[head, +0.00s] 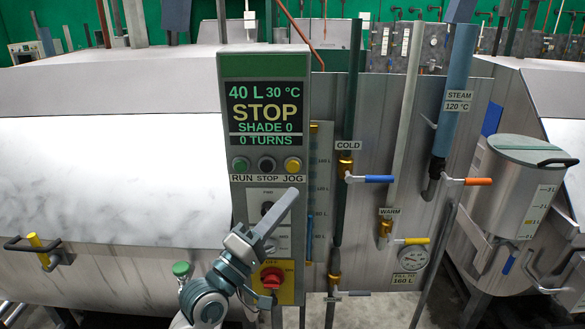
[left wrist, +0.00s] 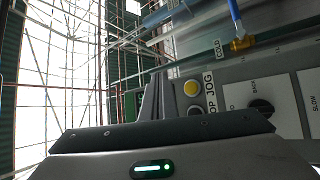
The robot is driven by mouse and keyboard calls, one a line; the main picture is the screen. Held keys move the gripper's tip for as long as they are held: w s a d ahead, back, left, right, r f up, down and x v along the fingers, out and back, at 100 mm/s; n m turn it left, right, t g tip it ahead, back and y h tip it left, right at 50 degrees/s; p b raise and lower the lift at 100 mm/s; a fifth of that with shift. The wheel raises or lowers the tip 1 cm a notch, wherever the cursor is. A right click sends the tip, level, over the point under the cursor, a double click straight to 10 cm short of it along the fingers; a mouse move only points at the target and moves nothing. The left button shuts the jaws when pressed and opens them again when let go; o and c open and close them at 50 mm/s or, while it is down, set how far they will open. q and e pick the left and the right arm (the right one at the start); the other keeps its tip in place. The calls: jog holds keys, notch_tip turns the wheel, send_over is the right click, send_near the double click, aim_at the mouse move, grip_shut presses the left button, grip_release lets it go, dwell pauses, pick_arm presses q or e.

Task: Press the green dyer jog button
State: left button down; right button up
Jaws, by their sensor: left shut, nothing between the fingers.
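The dyer's green-edged control panel (head: 314,100) stands at the centre of the head view. Its screen reads STOP, 40 L, 30 °C and 0 TURNS. Below the screen is a row of buttons: a green RUN button (head: 240,164), a dark STOP button (head: 266,164) and a yellow JOG button (head: 293,165). My left gripper (head: 291,194) is shut and empty, its tips pointing up just below the JOG label. In the left wrist view the yellow JOG button (left wrist: 190,88) shows just right of the shut fingers (left wrist: 157,82). No contact with the button is visible. My right gripper is not in view.
Below the buttons are a black selector knob and a red switch (head: 271,278), partly behind my left arm. To the right are a blue-handled COLD valve (head: 372,179), an orange-handled STEAM valve (head: 475,181) and a lidded steel pot (head: 518,190). The space before the panel's upper part is clear.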

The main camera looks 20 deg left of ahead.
pick_arm(q)
jog(key=shift+w, duration=0.15)
jog(key=b, duration=0.4)
send_near(293, 166)
jog(key=shift+w+d+r, duration=0.75)
jog(key=shift+w+d, duration=0.1)
jog(key=shift+d, duration=0.15)
jog(key=shift+w+d+r, duration=0.7)
jog(key=shift+w+d, duration=0.2)
jog(key=shift+d, duration=0.05)
